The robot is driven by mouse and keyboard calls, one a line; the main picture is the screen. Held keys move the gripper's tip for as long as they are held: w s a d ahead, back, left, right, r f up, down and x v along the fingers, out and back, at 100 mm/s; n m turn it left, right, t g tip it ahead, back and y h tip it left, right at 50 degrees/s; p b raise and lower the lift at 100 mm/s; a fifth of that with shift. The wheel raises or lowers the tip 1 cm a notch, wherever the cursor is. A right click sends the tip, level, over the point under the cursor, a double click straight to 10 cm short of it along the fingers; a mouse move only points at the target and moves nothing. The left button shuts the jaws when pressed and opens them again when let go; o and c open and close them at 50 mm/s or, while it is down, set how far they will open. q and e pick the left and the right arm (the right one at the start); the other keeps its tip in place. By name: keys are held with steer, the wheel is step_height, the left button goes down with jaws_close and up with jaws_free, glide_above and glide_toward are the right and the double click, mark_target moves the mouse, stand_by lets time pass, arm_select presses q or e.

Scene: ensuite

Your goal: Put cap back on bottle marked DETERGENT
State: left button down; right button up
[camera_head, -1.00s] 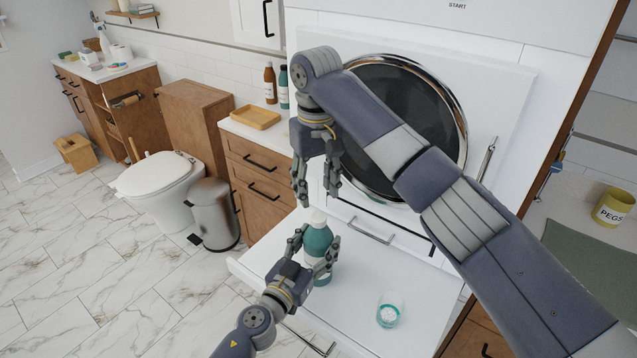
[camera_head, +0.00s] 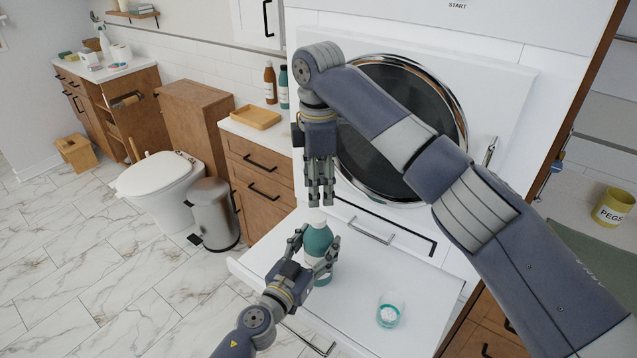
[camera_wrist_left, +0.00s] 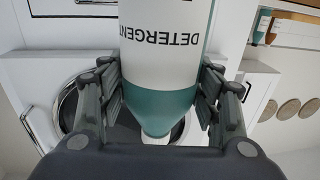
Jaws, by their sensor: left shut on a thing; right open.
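The teal DETERGENT bottle (camera_head: 318,240) stands upright on the white pull-out shelf (camera_head: 365,260). My left gripper (camera_head: 316,252) is shut on it from both sides. In the left wrist view the bottle (camera_wrist_left: 165,100) shows between the fingers, its label upside down. A white piece (camera_head: 318,216) tops the bottle; I cannot tell whether it is the bare neck or the cap. My right gripper (camera_head: 320,203) is open, pointing down just above the bottle top. Its fingers look close together from this angle, and nothing shows clearly between them.
The round appliance door (camera_head: 400,130) is behind my right arm. A wooden tray (camera_head: 255,117) and two bottles are on the counter. A bin (camera_head: 213,212) and toilet stand left.

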mark_target(318, 217)
steer(key=shift+f, duration=0.1)
steer(key=shift+f, duration=3.95)
steer(key=shift+c, duration=0.3)
jaws_close()
steer(key=m, duration=0.6)
steer(key=shift+m, duration=0.3)
steer(key=m, duration=0.5)
steer(key=shift+o, duration=0.9)
jaws_free()
steer(key=shift+r, duration=0.15)
